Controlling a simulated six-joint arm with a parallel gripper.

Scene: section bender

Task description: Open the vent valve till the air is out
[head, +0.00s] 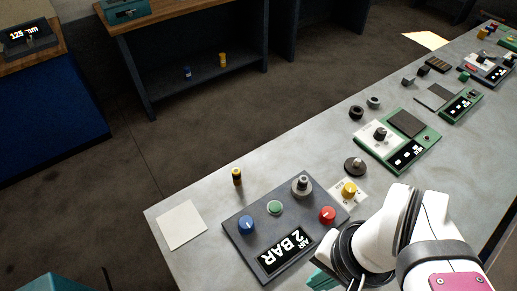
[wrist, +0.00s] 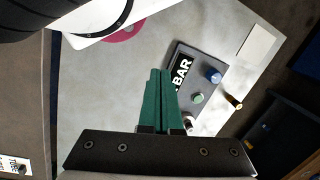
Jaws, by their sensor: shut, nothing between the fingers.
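No label shows which one is the vent valve. In the wrist view, the blue knob (wrist: 213,75) and green button (wrist: 198,97) lie right of my fingers, and the red knob is not clearly seen. My gripper (wrist: 160,72) is shut and empty, with its green fingers together beside the panel; in the head view my arm mostly hides it.
A yellow knob on a white plate (head: 348,189) and a dark round part (head: 355,166) stand close to the panel. A black-and-yellow cylinder (head: 237,177) stands behind it. A white sheet (head: 181,225) lies left. A green device (head: 398,140) stands farther along the bench.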

